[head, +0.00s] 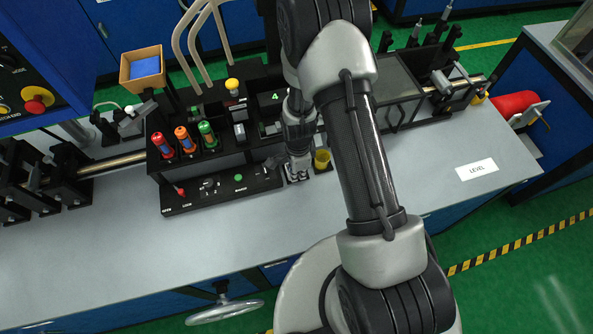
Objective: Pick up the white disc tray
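My gripper (297,172) points down at the front edge of the black console, just left of a small yellow cup (321,159). It is small in the picture, and I cannot tell whether its fingers are open or shut, or whether anything is between them. I cannot make out a white disc tray for certain. My arm crosses the middle of the view and hides part of the bench and console behind it.
The black console (215,195) holds red, orange and green cylinders (184,140). A tan box with a blue inside (142,68) stands behind. The grey bench (110,240) is clear in front and at right, around a LEVEL label (477,169). A handwheel (225,312) sits below the front edge.

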